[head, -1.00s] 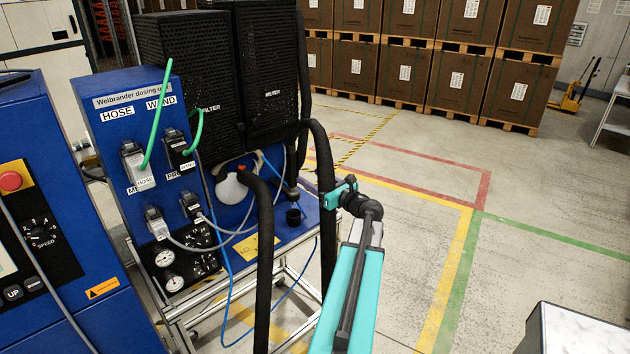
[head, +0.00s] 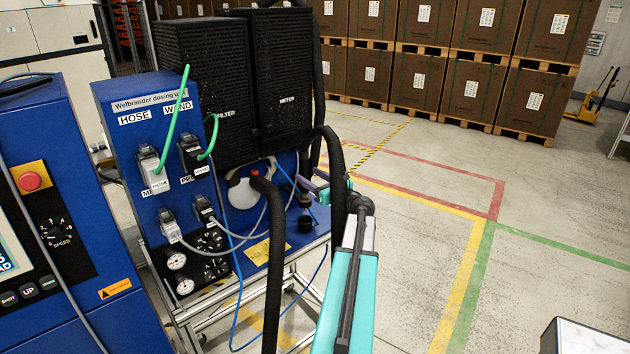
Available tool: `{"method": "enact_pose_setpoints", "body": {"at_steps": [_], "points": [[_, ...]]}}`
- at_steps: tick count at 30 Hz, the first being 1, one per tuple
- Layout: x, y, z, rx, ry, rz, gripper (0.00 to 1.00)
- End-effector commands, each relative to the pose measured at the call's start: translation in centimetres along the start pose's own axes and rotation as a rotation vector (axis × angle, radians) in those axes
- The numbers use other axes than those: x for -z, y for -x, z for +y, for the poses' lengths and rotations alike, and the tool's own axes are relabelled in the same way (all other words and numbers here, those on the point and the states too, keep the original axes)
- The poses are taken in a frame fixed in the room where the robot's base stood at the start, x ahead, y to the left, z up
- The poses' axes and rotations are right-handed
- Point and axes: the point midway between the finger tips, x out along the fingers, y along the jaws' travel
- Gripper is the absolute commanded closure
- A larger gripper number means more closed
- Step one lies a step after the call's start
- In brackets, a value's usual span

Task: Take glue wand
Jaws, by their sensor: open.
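I cannot make out the glue wand for certain in the head view. The blue dosing unit (head: 140,215) carries a WAND label, with a black connector (head: 192,155) and green strap below it. My teal arm reaches up from the bottom middle to the side of the cart. My gripper (head: 311,187) is small at the arm's far end, beside the black hoses. It is partly hidden by a hose and the wrist. Its jaws are open, and I see nothing held between them.
Thick black hoses (head: 272,265) loop in front of the cart (head: 283,262), close to my arm. A thin blue hose (head: 237,300) hangs below. A blue control cabinet (head: 60,180) stands at the left. Stacked brown boxes (head: 425,80) line the back.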

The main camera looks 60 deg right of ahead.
Motion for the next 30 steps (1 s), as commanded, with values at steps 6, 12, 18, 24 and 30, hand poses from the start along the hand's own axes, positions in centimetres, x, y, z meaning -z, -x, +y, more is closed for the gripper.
{"method": "enact_pose_setpoints", "body": {"at_steps": [6, 12, 18, 24, 30], "points": [[0.0, -1.5, 0.0, -0.001, 0.000, 0.000, 0.47], [0.0, -2.0, -0.1, 0.001, 0.000, 0.000, 0.47], [0.0, -2.0, -0.1, 0.001, 0.000, 0.000, 0.47], [0.0, -2.0, -0.1, 0.001, 0.000, 0.000, 0.64], [0.0, -2.0, -0.1, 0.001, 0.000, 0.000, 0.78]]}}
